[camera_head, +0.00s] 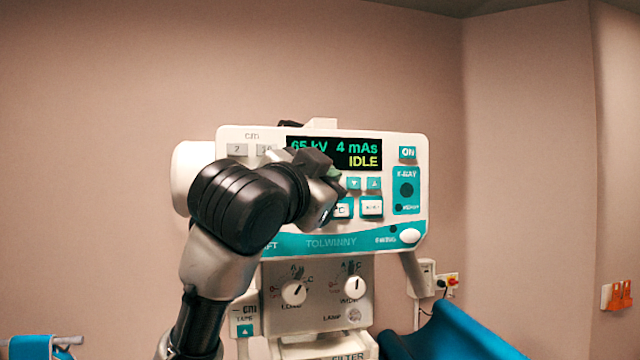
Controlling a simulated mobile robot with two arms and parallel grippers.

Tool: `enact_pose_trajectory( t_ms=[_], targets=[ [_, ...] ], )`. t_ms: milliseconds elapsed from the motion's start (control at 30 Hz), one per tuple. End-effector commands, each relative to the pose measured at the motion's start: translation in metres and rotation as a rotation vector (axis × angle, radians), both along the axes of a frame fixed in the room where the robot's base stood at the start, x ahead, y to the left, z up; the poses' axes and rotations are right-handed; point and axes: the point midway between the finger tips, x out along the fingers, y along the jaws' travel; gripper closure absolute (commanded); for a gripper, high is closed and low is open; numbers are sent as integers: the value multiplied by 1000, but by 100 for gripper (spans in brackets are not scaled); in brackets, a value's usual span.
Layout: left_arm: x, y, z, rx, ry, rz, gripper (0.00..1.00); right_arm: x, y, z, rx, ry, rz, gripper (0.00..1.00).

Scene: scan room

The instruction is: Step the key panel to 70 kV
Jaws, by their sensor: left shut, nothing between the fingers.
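The key panel (325,243) is a white and teal control face, upright in the middle of the head view. Its dark display (360,146) reads 65 kV, 4 mAs and IDLE. Two small teal arrow keys, one down (354,183) and one up (374,183), show below the display's right part. My left gripper (332,200) is shut and empty in front of the panel, just left of these keys. It and my arm hide the panel's left middle, including any keys under the kV reading. I cannot tell whether the fingertips touch the panel. My right gripper is out of view.
Below the panel is a box with two white knobs, left (293,291) and right (354,286). A teal ON key (408,153) is at the panel's upper right. A blue padded surface (455,335) is at the lower right. Free space lies right of the panel.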

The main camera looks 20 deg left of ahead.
Motion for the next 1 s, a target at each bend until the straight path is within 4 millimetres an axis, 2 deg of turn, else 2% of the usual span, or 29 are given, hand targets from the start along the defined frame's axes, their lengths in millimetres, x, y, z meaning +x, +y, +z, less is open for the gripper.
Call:
enact_pose_trajectory(
  t_ms=[1000],
  targets=[
    [7,5,0,0,0,0,100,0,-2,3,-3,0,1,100]
  ],
)
